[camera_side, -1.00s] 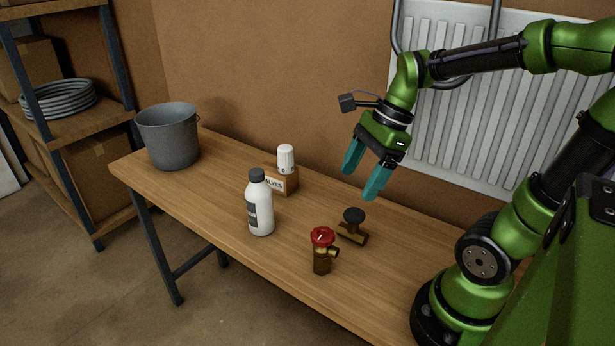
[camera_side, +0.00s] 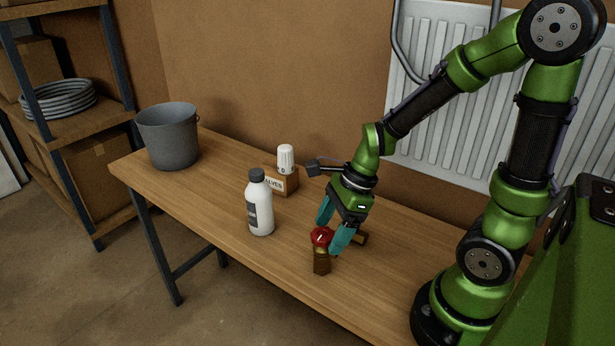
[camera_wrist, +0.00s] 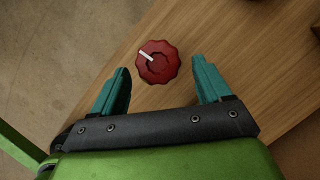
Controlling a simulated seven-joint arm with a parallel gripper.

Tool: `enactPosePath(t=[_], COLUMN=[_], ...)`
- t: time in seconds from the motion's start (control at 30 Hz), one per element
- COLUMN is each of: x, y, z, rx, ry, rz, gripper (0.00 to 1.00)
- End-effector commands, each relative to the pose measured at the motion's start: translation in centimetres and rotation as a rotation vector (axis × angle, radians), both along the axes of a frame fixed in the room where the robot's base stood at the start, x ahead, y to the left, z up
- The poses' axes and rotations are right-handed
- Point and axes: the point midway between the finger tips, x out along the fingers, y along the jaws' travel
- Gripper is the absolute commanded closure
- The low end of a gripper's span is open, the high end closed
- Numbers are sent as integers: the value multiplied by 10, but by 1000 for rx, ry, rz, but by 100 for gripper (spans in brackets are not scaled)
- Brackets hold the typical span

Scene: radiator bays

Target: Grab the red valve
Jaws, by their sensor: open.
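The red valve (camera_side: 321,238) stands upright near the front edge of the table, with a red knob on a brass body. In the wrist view its red knob (camera_wrist: 158,62), with a white mark, lies just past the fingertips and between their lines. My gripper (camera_side: 331,233) is open and empty, angled down close to the valve, its teal fingers behind and beside the knob. In the wrist view the two fingers of my gripper (camera_wrist: 161,75) are wide apart. The brass body is hidden under the knob in the wrist view.
A white bottle with a dark cap (camera_side: 260,208) stands left of the valve. A brass fitting (camera_side: 360,239) lies behind my gripper, mostly hidden. A white-headed valve (camera_side: 286,159) stands by a small wooden box (camera_side: 279,181). A grey bucket (camera_side: 168,140) is at the far left end.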

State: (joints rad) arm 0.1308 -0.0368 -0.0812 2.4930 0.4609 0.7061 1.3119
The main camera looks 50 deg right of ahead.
Motion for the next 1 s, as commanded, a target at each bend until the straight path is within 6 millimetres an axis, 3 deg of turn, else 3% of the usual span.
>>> enactPosePath(t=[0.23,0.57,1.0], x=[9,11,11], y=[14,15,15], z=[-30,-35,-34], rx=[2,0,0], ry=[5,1,1], rz=[3,1,1], gripper=[23,23,90])
